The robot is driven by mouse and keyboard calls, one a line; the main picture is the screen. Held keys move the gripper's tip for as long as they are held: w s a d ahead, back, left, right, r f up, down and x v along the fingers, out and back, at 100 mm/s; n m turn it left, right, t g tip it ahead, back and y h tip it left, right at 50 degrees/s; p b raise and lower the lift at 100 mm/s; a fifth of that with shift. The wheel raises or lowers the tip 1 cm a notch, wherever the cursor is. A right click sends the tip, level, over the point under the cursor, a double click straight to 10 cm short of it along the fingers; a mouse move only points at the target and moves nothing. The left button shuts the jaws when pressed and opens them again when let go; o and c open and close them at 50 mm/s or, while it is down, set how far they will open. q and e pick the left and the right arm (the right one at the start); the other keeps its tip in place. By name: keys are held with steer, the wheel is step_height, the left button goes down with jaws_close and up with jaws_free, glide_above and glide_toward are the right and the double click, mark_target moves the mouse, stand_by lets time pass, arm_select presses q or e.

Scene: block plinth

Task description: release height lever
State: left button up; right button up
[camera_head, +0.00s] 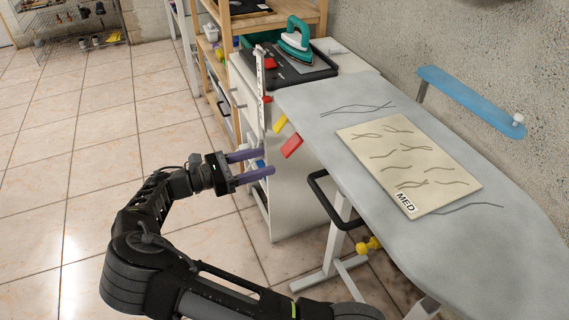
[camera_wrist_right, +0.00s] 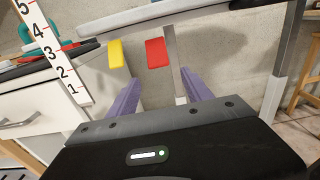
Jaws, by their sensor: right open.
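A red tab (camera_head: 291,147) and a yellow tab (camera_head: 280,124) stick out below the near edge of the grey ironing board (camera_head: 305,95). In the right wrist view the red tab (camera_wrist_right: 157,53) is ahead between the fingers, and the yellow tab (camera_wrist_right: 117,53) is to its left. I cannot tell which tab is the height lever. My right gripper (camera_head: 267,162) is open and empty, with purple fingers pointing towards the board. Its fingertips (camera_wrist_right: 158,80) appear short of the red tab. My left gripper is out of view.
A numbered upright scale (camera_head: 260,90) stands beside a white cabinet (camera_head: 290,205). A black loop handle (camera_head: 316,196) and a yellow knob (camera_head: 368,245) are under the board. A cloth marked MED (camera_head: 410,165) lies on top. A teal iron (camera_head: 297,38) stands behind. Open tiled floor is left.

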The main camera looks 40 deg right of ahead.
mark_target(283, 152)
steer(key=shift+w+a+r, duration=0.15)
steer(key=shift+a+r, duration=0.1)
steer(key=shift+r, duration=0.35)
steer(key=shift+x, duration=3.95)
steer(key=shift+c, duration=0.5)
